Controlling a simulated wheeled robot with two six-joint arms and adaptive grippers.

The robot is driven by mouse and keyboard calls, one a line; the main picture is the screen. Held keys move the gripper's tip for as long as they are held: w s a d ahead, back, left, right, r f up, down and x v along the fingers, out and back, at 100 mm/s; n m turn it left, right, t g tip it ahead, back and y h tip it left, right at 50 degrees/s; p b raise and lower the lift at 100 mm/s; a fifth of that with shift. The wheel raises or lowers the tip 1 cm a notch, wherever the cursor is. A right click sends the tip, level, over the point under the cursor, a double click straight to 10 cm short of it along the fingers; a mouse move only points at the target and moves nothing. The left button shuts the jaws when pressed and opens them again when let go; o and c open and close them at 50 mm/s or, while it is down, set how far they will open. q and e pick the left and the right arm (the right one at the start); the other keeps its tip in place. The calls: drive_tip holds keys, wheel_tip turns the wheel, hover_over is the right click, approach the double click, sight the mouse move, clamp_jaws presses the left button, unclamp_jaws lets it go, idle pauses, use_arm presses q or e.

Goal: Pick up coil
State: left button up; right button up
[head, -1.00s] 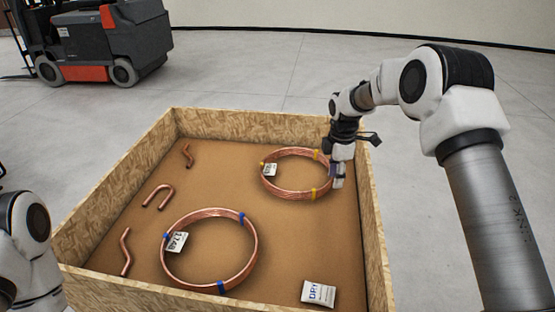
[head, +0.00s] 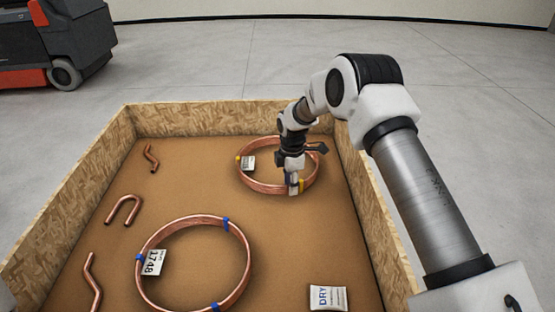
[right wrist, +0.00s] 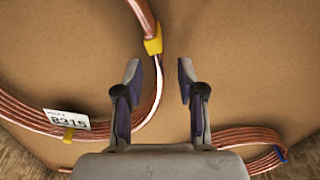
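A copper coil with yellow ties (head: 250,183) and a white tag lies at the far right of the wooden crate (head: 60,190). It also shows in the right wrist view (right wrist: 30,118), its tag reading 8315. My right gripper (head: 294,190) is low at the coil's near right side, by a yellow tie. In the right wrist view my right gripper (right wrist: 159,72) is open, with nothing gripped. The coil's rim and tie are just beyond and between the fingertips, nearer the left finger. A second coil with blue ties (head: 146,235) lies nearer, tagged 1748. My left gripper is out of view.
Bent copper pieces lie along the crate's left side: a short one (head: 151,158), a U-bend (head: 122,210) and a longer one (head: 91,283). A white DRY packet (head: 328,298) lies at the near right. A forklift (head: 60,45) stands behind.

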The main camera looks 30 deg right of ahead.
drive_tip(key=shift+f, duration=0.65)
drive_tip(key=shift+w+f, duration=0.2)
drive_tip(key=shift+f, duration=0.2)
drive_tip(key=shift+s+r, duration=0.1)
clamp_jaws()
